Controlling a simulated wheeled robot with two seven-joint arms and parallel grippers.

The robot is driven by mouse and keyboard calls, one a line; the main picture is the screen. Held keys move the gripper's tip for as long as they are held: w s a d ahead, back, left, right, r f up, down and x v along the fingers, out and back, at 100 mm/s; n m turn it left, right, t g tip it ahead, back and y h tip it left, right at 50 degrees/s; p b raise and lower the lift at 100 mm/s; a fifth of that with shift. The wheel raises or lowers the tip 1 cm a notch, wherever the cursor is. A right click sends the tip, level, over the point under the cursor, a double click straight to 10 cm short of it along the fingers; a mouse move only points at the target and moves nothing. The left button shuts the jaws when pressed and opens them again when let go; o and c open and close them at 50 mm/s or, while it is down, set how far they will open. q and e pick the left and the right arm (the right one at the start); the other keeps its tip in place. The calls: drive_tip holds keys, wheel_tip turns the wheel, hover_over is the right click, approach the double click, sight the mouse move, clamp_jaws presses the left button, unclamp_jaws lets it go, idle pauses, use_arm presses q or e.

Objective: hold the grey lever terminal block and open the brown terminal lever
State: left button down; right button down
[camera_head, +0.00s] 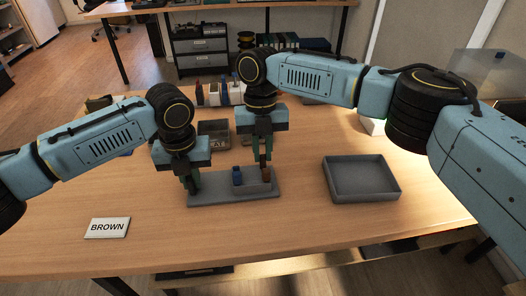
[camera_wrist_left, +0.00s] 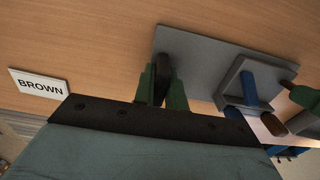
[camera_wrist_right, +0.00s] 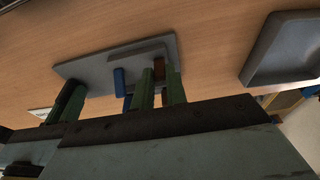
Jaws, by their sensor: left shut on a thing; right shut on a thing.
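The grey lever terminal block (camera_head: 232,200) lies flat on the wooden table, and its plate shows in the left wrist view (camera_wrist_left: 200,52). A blue lever (camera_head: 238,177) stands near its middle and the brown terminal lever (camera_head: 267,176) stands at its right end. My left gripper (camera_head: 190,185) points down at the left end of the block, shut on a dark upright part there. My right gripper (camera_head: 262,158) is shut on the brown lever from above; its fingers (camera_wrist_right: 160,88) partly hide the lever. I cannot tell how far the lever is turned.
A white card reading BROWN (camera_head: 107,228) lies at the front left. An open, empty grey tray (camera_head: 361,190) is to the right of the block. A small open bin (camera_head: 213,130) and other items stand behind my grippers. The table in front of the block is clear.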

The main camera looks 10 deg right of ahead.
drive_tip(key=shift+w+g, duration=0.5)
drive_tip(key=shift+g, duration=0.2)
drive_tip(key=shift+s+d+f+g, duration=0.1)
drive_tip(key=shift+g, duration=0.3)
drive_tip(key=c, duration=1.4)
unclamp_jaws()
wheel_tip(320, 180, up, 10)
